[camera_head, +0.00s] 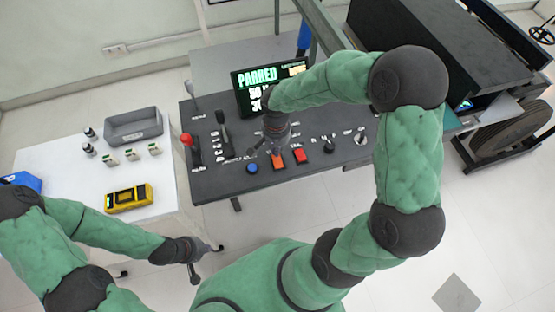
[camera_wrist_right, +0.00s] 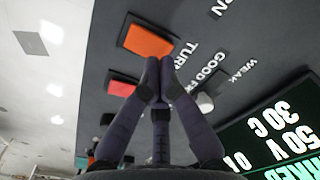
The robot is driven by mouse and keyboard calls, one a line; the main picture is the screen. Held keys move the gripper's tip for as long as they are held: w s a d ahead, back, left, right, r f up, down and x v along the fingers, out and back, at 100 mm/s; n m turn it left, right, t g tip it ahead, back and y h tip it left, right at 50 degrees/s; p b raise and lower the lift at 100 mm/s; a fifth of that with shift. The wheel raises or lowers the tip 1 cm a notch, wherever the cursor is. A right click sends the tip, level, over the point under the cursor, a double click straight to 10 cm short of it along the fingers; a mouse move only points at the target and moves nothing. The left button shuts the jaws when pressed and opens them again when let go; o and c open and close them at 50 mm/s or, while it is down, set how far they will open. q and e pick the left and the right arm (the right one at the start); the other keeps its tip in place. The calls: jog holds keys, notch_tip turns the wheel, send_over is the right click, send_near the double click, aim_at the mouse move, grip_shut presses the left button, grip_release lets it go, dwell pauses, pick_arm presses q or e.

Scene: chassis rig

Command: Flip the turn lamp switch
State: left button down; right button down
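The dark control panel (camera_head: 230,180) stands in the middle of the head view. An orange switch (camera_head: 278,161) sits near its front edge, just below my right gripper (camera_head: 275,148). In the right wrist view the orange switch (camera_wrist_right: 148,42) lies beside a partly hidden label that starts "TURN". My left gripper (camera_head: 207,260) is empty, with fingers spread, over the floor.
A blue switch (camera_head: 252,168) and a red switch (camera_head: 299,156) flank the orange one. A red-topped lever (camera_head: 187,140) and a black lever (camera_head: 221,118) stand at left. A display (camera_head: 258,88) reads "PARKED". A side table holds a grey bin (camera_head: 133,125) and a yellow meter (camera_head: 129,198).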

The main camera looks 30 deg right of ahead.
jog(key=shift+f+b, duration=1)
jog(key=shift+f, duration=0.2)
dwell(1.0)
jog(key=shift+r, duration=0.2)
jog(key=shift+r+p, duration=2.5)
jog(key=shift+r, duration=0.9)
